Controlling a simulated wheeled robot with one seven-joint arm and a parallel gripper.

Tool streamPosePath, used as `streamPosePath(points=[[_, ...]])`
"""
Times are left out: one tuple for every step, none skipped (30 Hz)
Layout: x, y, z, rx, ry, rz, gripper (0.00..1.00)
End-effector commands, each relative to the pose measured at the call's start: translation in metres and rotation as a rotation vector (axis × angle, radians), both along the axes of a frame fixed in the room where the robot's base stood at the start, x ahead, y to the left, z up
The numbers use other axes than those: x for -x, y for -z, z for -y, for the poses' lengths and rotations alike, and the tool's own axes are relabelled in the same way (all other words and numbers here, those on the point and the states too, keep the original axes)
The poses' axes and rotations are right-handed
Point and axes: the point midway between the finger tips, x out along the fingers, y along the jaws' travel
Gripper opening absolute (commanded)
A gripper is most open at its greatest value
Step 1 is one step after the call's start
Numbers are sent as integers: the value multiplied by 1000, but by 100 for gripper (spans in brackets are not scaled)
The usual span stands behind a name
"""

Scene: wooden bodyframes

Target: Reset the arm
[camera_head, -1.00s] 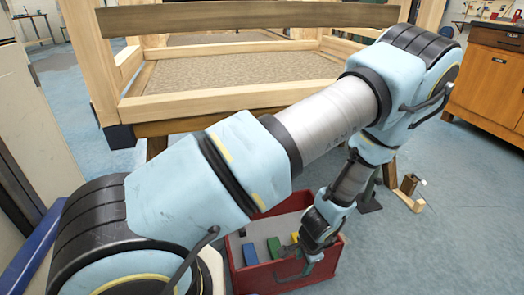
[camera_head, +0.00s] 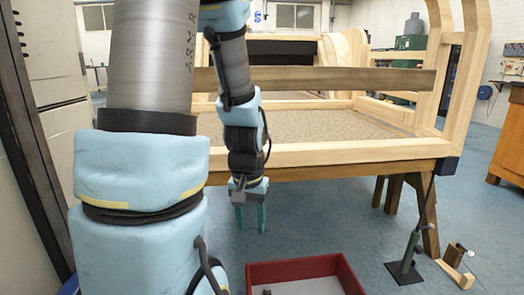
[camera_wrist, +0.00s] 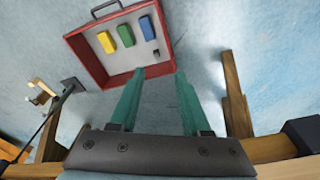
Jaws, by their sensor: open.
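My arm rises at the left of the head view, and its outer part hangs down in front of the wooden frame (camera_head: 330,153). My gripper (camera_head: 251,228) points down with its two green fingers apart and nothing between them. It is above the floor, behind the red crate (camera_head: 262,272) in the head view. In the wrist view my gripper (camera_wrist: 155,85) is also open and empty. The red crate (camera_wrist: 88,62) lies beyond the fingertips there, with a yellow block (camera_wrist: 106,41), a green block (camera_wrist: 125,35) and a blue block (camera_wrist: 146,27) inside.
The wooden frame rests on brown trestle legs (camera_head: 391,196) close behind my gripper. A black-footed stand (camera_head: 405,270) and a small wooden piece (camera_head: 455,265) are on the floor at right. A wooden cabinet (camera_head: 508,145) stands far right. Blue floor (camera_head: 350,225) is clear between crate and trestle.

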Motion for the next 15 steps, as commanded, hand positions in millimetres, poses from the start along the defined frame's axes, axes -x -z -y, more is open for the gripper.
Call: streamPosePath(points=[[3, -10, -11, 6, -43, 9, 47], [6, -15, -17, 8, -65, 9, 47], [9, -21, -24, 10, -92, 12, 47], [12, -25, -30, 11, -112, 13, 47], [15, -30, -35, 13, -133, 14, 47], [19, -35, -42, 14, -160, 16, 47], [21, -41, -44, 15, -173, 16, 47], [20, -52, -42, 14, -164, 12, 47], [20, -59, -41, 14, -161, 11, 47], [20, -65, -41, 13, -160, 10, 47], [20, -70, -41, 13, -160, 10, 47], [20, -77, -41, 13, -160, 10, 47], [20, -84, -41, 13, -159, 11, 47], [20, -90, -41, 13, -159, 11, 47], [20, -99, -41, 13, -159, 11, 47]])
